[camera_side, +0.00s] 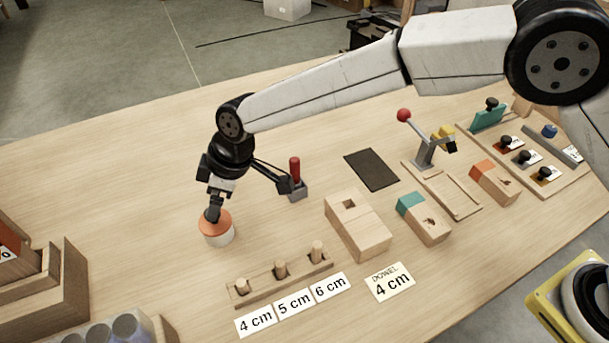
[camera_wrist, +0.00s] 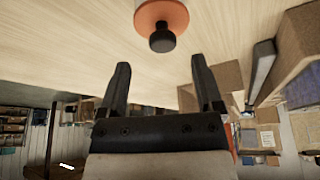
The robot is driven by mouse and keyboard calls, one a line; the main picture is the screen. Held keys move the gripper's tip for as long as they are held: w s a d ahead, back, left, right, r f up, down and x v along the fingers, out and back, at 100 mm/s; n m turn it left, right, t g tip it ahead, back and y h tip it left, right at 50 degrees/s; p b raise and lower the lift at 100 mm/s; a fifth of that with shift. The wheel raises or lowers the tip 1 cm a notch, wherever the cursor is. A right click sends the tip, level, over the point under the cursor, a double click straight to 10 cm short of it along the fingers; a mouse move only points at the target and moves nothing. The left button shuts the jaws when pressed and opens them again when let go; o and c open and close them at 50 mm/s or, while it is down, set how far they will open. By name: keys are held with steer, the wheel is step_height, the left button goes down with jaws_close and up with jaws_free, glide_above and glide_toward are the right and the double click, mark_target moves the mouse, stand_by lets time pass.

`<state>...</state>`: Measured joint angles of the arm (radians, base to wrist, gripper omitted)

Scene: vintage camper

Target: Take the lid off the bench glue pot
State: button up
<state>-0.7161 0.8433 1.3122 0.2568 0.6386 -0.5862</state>
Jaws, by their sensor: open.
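The glue pot (camera_side: 219,238) is a short white cylinder on the left part of the bench. Its orange lid (camera_side: 215,222) sits on top of it. In the wrist view the lid (camera_wrist: 176,14) shows at the top edge with its round black knob (camera_wrist: 162,41). My gripper (camera_side: 214,207) is just above the lid in the side view and partly hides the knob there. In the wrist view my gripper (camera_wrist: 160,68) is open, with its two dark fingers spread and nothing between them. The knob lies beyond the fingertips, roughly centred between them.
A rack of dowels (camera_side: 280,276) with number cards stands in front, right of the pot. A wooden block with a hole (camera_side: 358,228) and a red-handled tool (camera_side: 295,180) are further right. Wooden boxes (camera_side: 45,295) stand at the left front. The bench behind the pot is clear.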

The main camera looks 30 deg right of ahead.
steer(key=shift+x, duration=2.45)
steer(key=shift+s+a, duration=0.1)
steer(key=shift+s, duration=0.05)
jaws_close()
